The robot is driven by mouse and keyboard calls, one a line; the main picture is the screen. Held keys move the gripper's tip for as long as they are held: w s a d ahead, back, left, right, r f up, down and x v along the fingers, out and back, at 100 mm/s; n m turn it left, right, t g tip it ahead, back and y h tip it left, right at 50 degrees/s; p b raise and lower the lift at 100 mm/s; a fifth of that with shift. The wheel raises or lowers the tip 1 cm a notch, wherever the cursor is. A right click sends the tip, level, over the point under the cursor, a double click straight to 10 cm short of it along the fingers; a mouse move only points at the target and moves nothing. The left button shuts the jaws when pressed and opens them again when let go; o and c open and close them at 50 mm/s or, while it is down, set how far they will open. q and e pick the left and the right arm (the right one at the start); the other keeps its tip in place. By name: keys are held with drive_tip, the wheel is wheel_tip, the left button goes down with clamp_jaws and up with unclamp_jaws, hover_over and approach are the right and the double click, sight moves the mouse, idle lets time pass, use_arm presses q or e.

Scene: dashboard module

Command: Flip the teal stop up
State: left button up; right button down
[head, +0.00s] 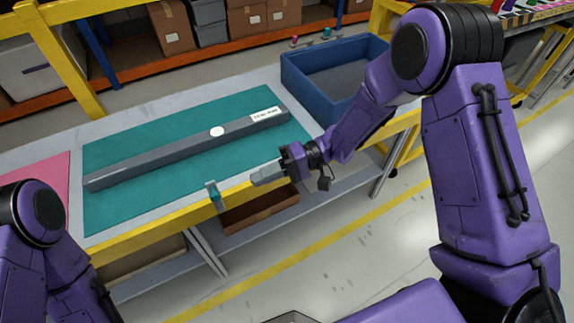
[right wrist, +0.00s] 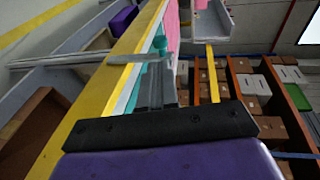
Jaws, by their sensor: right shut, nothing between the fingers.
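The small teal stop (head: 213,190) sits at the table's front edge, by the yellow rail. Its lower part overlaps the rail in the head view. It also shows in the right wrist view (right wrist: 159,43), just beyond my fingertips. My right gripper (head: 256,180) is shut and empty, to the right of the stop with a small gap in the head view. In the right wrist view its grey fingers (right wrist: 154,85) point toward the stop; whether they touch it is unclear there. My left gripper is out of view; only purple arm links show at lower left.
A long dark grey bar (head: 170,155) with a white label and a white disc lies on the teal mat (head: 120,215) behind the stop. A blue bin (head: 300,88) stands at the back right. A pink mat (head: 52,185) lies at left. The yellow rail (head: 150,232) runs along the front.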

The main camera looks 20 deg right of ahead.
drive_tip(key=d, duration=0.6)
drive_tip(key=shift+d+r, duration=0.2)
drive_tip(key=shift+r, duration=0.25)
wheel_tip(320, 180, down, 14)
drive_tip(key=d+m+t+h+p, duration=0.2)
drive_tip(key=m+t+h, duration=0.55)
drive_tip(key=t, duration=0.25)
drive_tip(key=s+d+f+g+h, duration=0.2)
drive_tip(key=s+d+f+h, duration=0.1)
drive_tip(key=s, duration=0.5)
drive_tip(key=s+d+f+g+h, duration=0.2)
drive_tip(key=s+d+f+h, duration=0.1)
drive_tip(key=s, duration=0.4)
drive_tip(key=s+d+f+g+h+p, duration=0.1)
drive_tip(key=s+d+f+g+h, duration=0.2)
drive_tip(key=s+d+h, duration=0.2)
drive_tip(key=s+d, duration=0.1)
drive_tip(key=s, duration=0.2)
drive_tip(key=shift+s+f+h, duration=0.35)
drive_tip(key=shift+d+n, duration=0.1)
drive_tip(key=shift+n, duration=0.15)
